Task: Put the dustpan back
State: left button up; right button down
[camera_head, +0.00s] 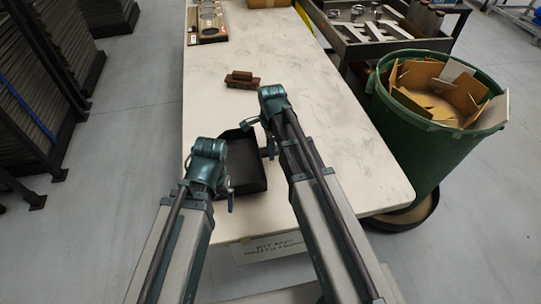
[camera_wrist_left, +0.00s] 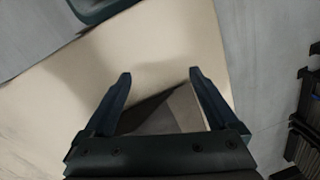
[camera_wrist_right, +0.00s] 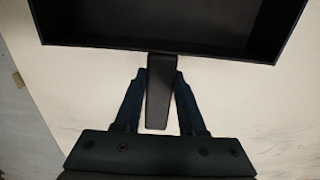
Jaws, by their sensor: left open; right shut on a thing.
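The black dustpan (camera_head: 246,170) is on or just above the near part of the pale bench (camera_head: 330,130), its open pan facing up. In the right wrist view its pan (camera_wrist_right: 160,25) spans the top and its handle (camera_wrist_right: 160,105) runs between the fingers. My right gripper (camera_wrist_right: 160,75) is shut on that handle. My left gripper (camera_wrist_left: 160,76) is open, near the pan's left side in the head view. A dark grey wedge shows between its fingers; I cannot tell what it is. My arms partly cover the dustpan in the head view.
A small brown block-like object (camera_head: 242,80) lies on the bench beyond the dustpan. A tray with round pieces (camera_head: 207,20) is at the far left. A green bin of cardboard scraps (camera_head: 425,140) and a metal-parts cart (camera_head: 365,40) stand right.

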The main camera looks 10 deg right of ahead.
pick_arm(q)
jog(key=shift+f, duration=0.65)
pick_arm(e)
jog(key=shift+f, duration=0.6)
pick_arm(q)
jog(key=shift+r, duration=0.15)
pick_arm(e)
jog(key=shift+r, duration=0.15)
jog(key=c, duration=0.5)
grip_release()
